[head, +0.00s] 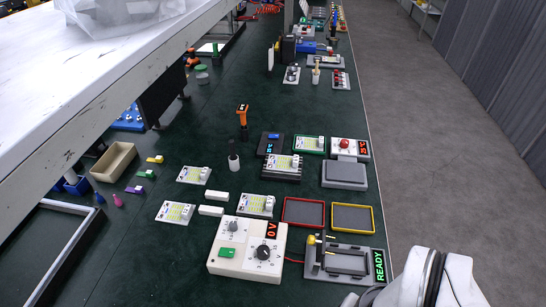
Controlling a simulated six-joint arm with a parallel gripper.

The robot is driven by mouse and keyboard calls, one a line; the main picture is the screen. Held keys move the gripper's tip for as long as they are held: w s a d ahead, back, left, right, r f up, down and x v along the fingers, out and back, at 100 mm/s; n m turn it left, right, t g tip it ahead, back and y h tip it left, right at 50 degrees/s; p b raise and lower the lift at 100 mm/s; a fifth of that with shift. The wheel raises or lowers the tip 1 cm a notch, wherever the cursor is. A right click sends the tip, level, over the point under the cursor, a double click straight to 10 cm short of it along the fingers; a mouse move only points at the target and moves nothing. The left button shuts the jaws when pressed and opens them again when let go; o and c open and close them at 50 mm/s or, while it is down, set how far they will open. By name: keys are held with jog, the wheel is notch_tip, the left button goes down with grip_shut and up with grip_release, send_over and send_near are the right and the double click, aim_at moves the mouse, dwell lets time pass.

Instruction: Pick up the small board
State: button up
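Several small white boards with yellowish patches and a white block on each are in the head view. One small board (194,175) lies on the dark green bench at left, a second (175,212) lies nearer, and a third (256,205) lies behind the white power unit. Another board (283,164) sits on a black finned housing (282,176). A board in a green frame (309,143) is behind it. I cannot tell which one the task means. Part of my white arm shows at bottom right; my gripper is not in view.
A white power unit (245,262) reads 0V. Beside it stands a grey fixture (322,272) with a READY display. Empty red (304,226) and yellow (353,233) trays lie behind. A grey box (344,174), beige bin (113,160) and white overhead shelf (90,85) limit room.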

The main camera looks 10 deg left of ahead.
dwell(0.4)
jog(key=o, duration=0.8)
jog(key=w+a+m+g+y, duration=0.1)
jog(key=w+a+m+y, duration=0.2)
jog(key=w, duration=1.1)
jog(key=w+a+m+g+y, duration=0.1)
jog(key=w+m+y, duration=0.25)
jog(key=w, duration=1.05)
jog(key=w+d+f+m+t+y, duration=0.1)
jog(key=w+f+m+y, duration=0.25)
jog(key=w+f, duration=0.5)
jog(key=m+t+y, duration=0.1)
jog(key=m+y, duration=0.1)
send_near(273, 202)
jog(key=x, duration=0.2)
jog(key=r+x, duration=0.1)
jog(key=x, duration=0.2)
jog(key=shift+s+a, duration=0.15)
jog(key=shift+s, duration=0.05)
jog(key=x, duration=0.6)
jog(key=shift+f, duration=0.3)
